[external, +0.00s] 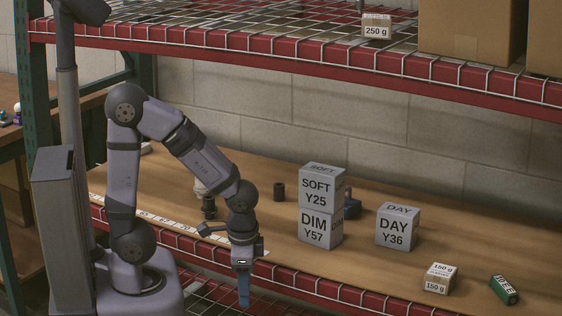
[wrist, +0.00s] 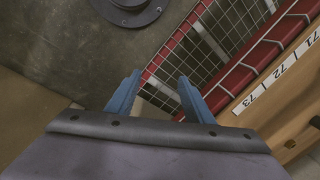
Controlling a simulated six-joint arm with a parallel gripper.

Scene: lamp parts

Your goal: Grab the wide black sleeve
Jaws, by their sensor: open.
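My gripper (external: 243,301) points down at the front edge of the shelf, apart from both dark parts. Its blue fingers also show in the wrist view (wrist: 159,79), spread open with nothing between them.
Grey boxes marked SOFT (external: 321,188) and DIM (external: 321,229) are stacked mid-shelf, with a dark blue part (external: 352,207) behind. A DAY box (external: 397,228), a 150 g box (external: 440,278) and a green block (external: 504,290) lie right. A red upper shelf beam (external: 300,66) spans above.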

